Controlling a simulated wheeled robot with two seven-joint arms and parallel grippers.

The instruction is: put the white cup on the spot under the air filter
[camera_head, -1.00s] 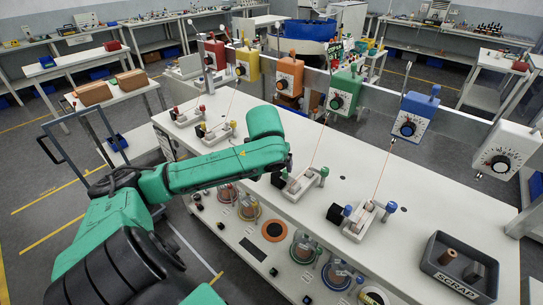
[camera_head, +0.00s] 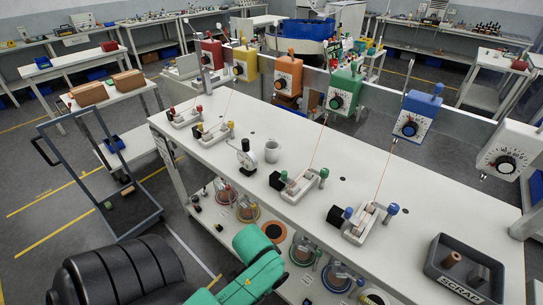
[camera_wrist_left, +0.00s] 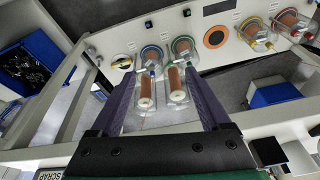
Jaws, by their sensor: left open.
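The white cup (camera_head: 272,150) stands upright on the white workbench top, near its middle. A small upright device with a round dial and black knob (camera_head: 245,158) stands just left of it. I cannot tell which thing is the air filter, and no marked spot under one is clear to me. My left gripper (camera_wrist_left: 160,88) is open in the left wrist view, its dark purple fingers apart. Two clear holders with brown cylinders (camera_wrist_left: 146,90) show between and beyond the fingers; contact cannot be told. In the head view the left gripper is out of frame and away from the cup. My right gripper is not seen.
Small fixtures (camera_head: 365,222) stand along the bench, below a rail with coloured dial boxes (camera_head: 342,92). A dark SCRAP tray (camera_head: 436,266) sits at the right end. Round holders (camera_head: 303,250) line the lower front shelf. A cart (camera_head: 110,190) stands at left.

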